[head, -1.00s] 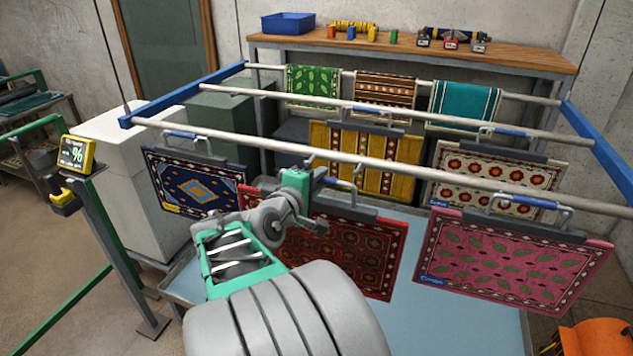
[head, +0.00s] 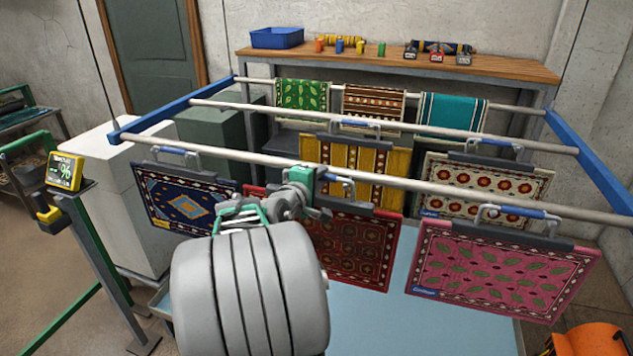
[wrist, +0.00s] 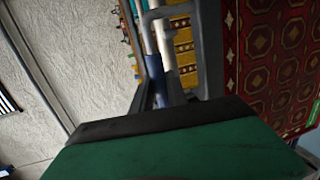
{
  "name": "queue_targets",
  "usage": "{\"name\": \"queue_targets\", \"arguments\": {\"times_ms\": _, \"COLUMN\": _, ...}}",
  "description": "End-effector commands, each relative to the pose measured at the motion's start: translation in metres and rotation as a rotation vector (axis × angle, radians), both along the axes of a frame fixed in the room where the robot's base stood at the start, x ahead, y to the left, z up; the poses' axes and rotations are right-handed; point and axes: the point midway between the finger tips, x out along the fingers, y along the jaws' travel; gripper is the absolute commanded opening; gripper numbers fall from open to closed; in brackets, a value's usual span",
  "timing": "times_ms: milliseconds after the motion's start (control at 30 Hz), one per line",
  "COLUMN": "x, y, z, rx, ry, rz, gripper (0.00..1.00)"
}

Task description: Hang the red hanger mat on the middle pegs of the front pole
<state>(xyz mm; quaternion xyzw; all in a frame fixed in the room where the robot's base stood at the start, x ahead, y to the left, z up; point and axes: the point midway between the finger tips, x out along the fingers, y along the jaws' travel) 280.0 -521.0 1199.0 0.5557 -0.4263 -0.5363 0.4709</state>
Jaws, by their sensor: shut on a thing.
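The red hanger mat (head: 350,248) hangs below its grey hanger bar (head: 362,208), between the blue mat and the pink mat. My gripper (head: 306,178) is shut on the red mat's hanger, close against the front pole (head: 430,187). My arm hides the mat's lower left. A blue section (head: 336,178) shows beside the gripper at pole height. I cannot tell whether the hanger rests on the middle pegs. The red mat also fills the right of the wrist view (wrist: 275,60), beside the dark hanger bar (wrist: 211,45).
On the front pole hang a blue mat (head: 185,200) at left and a pink mat (head: 505,270) at right. A yellow mat (head: 345,165) and a cream mat (head: 480,188) hang behind. The blue side rails (head: 590,160) flank the poles. A workbench (head: 500,70) stands at the back.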

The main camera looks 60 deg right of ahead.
Motion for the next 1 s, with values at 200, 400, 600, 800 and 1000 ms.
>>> {"name": "queue_targets", "arguments": {"times_ms": 200, "x": 0.003, "y": -0.019, "z": 0.003, "rx": -0.006, "ry": -0.004, "rz": -0.002, "gripper": 0.0}}
{"name": "queue_targets", "arguments": {"times_ms": 400, "x": 0.005, "y": -0.034, "z": 0.003, "rx": -0.006, "ry": -0.004, "rz": -0.002, "gripper": 0.0}}
{"name": "queue_targets", "arguments": {"times_ms": 600, "x": 0.008, "y": -0.048, "z": 0.002, "rx": -0.006, "ry": -0.004, "rz": -0.001, "gripper": 0.0}}
{"name": "queue_targets", "arguments": {"times_ms": 800, "x": 0.008, "y": -0.047, "z": -0.017, "rx": -0.006, "ry": -0.004, "rz": 0.001, "gripper": 0.0}}
{"name": "queue_targets", "arguments": {"times_ms": 1000, "x": 0.008, "y": -0.047, "z": -0.024, "rx": -0.006, "ry": -0.004, "rz": 0.001, "gripper": 0.0}}
